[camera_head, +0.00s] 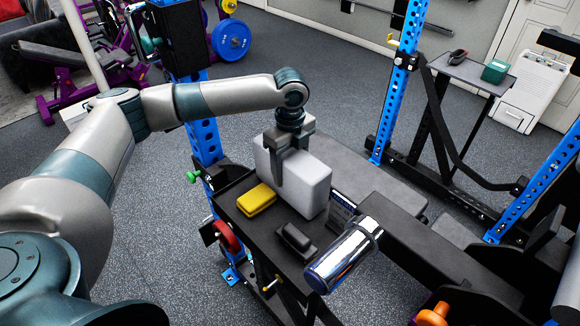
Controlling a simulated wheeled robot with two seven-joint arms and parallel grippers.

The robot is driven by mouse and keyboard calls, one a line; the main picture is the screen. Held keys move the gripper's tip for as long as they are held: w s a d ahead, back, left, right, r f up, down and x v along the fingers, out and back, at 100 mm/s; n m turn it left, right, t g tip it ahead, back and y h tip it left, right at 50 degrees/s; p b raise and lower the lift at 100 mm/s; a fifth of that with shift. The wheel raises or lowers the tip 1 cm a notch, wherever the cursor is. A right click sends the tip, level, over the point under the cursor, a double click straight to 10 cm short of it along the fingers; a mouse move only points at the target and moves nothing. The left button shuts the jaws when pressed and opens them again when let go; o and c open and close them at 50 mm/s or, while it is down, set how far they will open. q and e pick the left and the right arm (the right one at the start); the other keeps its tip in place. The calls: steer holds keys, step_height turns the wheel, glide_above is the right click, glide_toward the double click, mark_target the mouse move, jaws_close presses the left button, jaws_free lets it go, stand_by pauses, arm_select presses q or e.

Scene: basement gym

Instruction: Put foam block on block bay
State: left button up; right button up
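A large pale grey block (308,183), which looks like the foam block, stands on a black shelf (232,205) in the middle of the view. My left gripper (288,165) comes down over it from above. One finger lies along the block's near face; the other finger is hidden or hard to make out, so I cannot tell whether it is shut on the block. The block's base appears at shelf level. My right gripper is out of view. No surface is clearly marked as the block bay.
A yellow block (257,199), a small black object (296,240) and a dark labelled box (341,210) lie near the pale block. A chrome cylinder (345,258) is in front. Blue rack posts (398,90) stand around.

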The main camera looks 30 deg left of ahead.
mark_target(291, 152)
arm_select(q)
steer(key=o, duration=1.2)
steer(key=shift+f, duration=0.1)
steer(key=shift+c, duration=0.2)
steer(key=shift+r, duration=0.8)
step_height(291, 152, up, 7)
steer(key=shift+r+b, duration=0.1)
steer(key=shift+b, duration=1.05)
step_height(291, 152, up, 3)
steer(key=shift+f+b, duration=0.1)
steer(key=shift+b, duration=0.2)
steer(key=shift+r, duration=0.3)
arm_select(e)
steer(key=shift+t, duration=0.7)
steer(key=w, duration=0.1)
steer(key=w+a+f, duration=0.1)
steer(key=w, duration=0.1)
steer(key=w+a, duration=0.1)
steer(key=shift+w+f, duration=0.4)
